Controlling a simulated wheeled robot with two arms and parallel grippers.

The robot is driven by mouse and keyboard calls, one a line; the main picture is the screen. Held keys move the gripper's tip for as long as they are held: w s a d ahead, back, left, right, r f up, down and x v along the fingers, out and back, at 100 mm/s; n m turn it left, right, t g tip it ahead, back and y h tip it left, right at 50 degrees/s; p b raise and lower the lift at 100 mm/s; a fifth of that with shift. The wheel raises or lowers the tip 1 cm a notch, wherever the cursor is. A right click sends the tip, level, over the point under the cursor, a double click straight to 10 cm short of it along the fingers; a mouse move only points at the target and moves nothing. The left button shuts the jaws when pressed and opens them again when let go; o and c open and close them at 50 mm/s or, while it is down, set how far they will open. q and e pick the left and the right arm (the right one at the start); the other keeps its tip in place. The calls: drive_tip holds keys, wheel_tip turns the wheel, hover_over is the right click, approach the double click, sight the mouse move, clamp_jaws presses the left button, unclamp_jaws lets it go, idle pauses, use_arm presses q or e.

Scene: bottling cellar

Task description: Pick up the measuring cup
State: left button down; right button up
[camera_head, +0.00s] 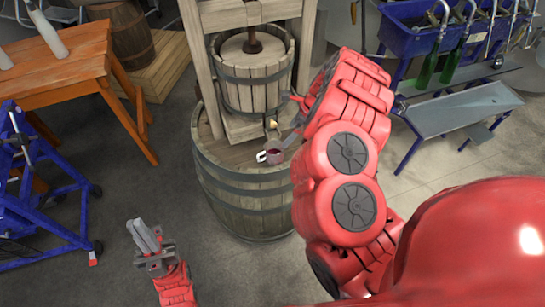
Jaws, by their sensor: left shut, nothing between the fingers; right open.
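The measuring cup (273,155) is a small cup with a dark red inside and a pale handle on its left side. It stands on the top of a large wooden barrel (240,205), in front of the press. My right gripper (289,122) is open, just above and to the right of the cup in the picture. It is partly hidden by my red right arm, and its fingers appear apart from the cup. My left gripper (146,238) is shut and empty, low over the floor to the left of the barrel.
A wooden press (252,75) with tall posts stands on the barrel behind the cup. An orange table (75,60) and a blue metal frame (30,180) are at the left. A blue bottling stand (405,40) with green bottles is at the right.

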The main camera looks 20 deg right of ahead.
sight(281, 143)
drive_tip(key=b+x, duration=0.5)
drive_tip(key=x, duration=0.3)
drive_tip(key=shift+f+b, duration=0.2)
drive_tip(key=shift+b, duration=0.1)
drive_tip(key=shift+w+a+f+p, duration=0.15)
drive_tip(key=shift+f+p, duration=0.15)
drive_tip(key=p+x, duration=0.1)
drive_tip(key=x, duration=0.1)
drive_tip(key=shift+w+f, duration=0.2)
drive_tip(key=shift+f, duration=0.1)
drive_tip(key=shift+a+f, duration=0.15)
drive_tip(key=shift+f, duration=0.25)
drive_tip(key=shift+c, duration=0.2)
drive_tip(key=shift+w, duration=0.1)
drive_tip(key=c, duration=1.1)
